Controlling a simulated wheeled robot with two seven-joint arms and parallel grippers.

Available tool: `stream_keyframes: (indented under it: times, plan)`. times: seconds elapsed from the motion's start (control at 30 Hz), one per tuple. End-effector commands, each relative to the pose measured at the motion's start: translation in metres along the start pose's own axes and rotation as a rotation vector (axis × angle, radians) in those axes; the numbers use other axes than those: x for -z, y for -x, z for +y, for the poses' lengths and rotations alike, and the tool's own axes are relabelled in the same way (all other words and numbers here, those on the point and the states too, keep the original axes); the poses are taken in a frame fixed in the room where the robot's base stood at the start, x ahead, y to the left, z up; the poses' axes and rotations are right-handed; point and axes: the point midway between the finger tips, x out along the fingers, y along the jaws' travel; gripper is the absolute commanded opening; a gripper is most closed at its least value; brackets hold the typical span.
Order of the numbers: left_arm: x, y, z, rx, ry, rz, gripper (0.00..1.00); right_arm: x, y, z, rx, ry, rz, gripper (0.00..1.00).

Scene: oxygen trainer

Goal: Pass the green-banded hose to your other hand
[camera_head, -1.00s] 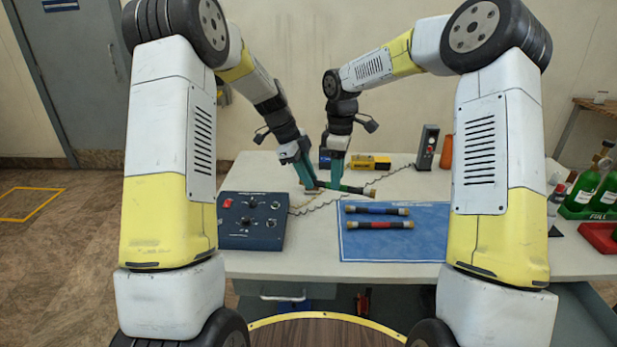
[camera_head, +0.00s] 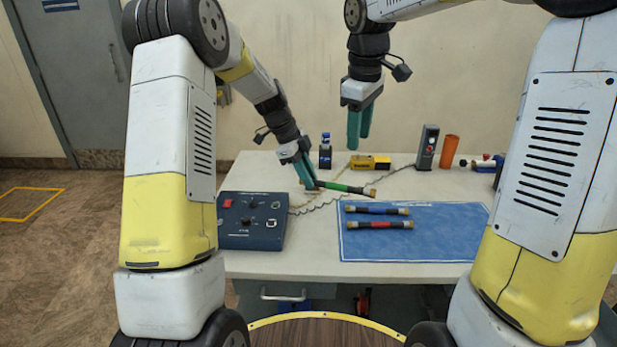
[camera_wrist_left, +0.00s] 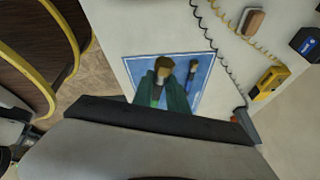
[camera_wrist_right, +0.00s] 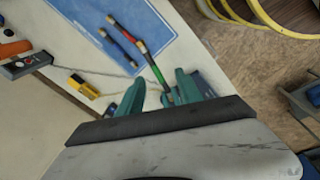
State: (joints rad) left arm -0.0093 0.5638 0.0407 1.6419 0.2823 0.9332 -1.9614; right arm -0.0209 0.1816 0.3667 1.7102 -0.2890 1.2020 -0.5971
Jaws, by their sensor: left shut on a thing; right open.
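The green-banded hose (camera_head: 347,188) is a short dark tube with brass ends. My left gripper (camera_head: 308,185) is shut on its left end and holds it above the table, with the green band and right end sticking out to the right. In the left wrist view the hose's end (camera_wrist_left: 163,65) shows between the fingers. My right gripper (camera_head: 359,142) is open and empty, above and to the right of the hose. The right wrist view shows the hose (camera_wrist_right: 157,72) beyond its spread fingers, apart from them.
A blue mat (camera_head: 420,245) holds a blue-banded hose (camera_head: 385,211) and a red-banded hose (camera_head: 380,225). A blue control box (camera_head: 250,221) stands at left. A yellow device (camera_head: 370,162), blue bottle (camera_head: 325,150), grey meter (camera_head: 427,148) and orange cup (camera_head: 449,151) stand behind.

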Motion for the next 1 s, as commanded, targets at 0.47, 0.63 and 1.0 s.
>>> stream_keyframes:
  times: [0.47,0.63,1.0]
  plan:
    - [0.000,0.000,0.000,0.001,0.000,0.000,0.00,-0.141,0.034,-0.102,-0.093,-0.736,0.305,0.42]
    - [0.000,0.000,0.000,0.001,0.000,0.000,0.00,-0.165,0.025,-0.128,-0.067,-0.916,0.411,0.42]
    - [0.000,0.000,0.000,0.001,0.000,0.000,0.00,-0.174,0.018,-0.142,-0.043,-1.007,0.467,0.42]
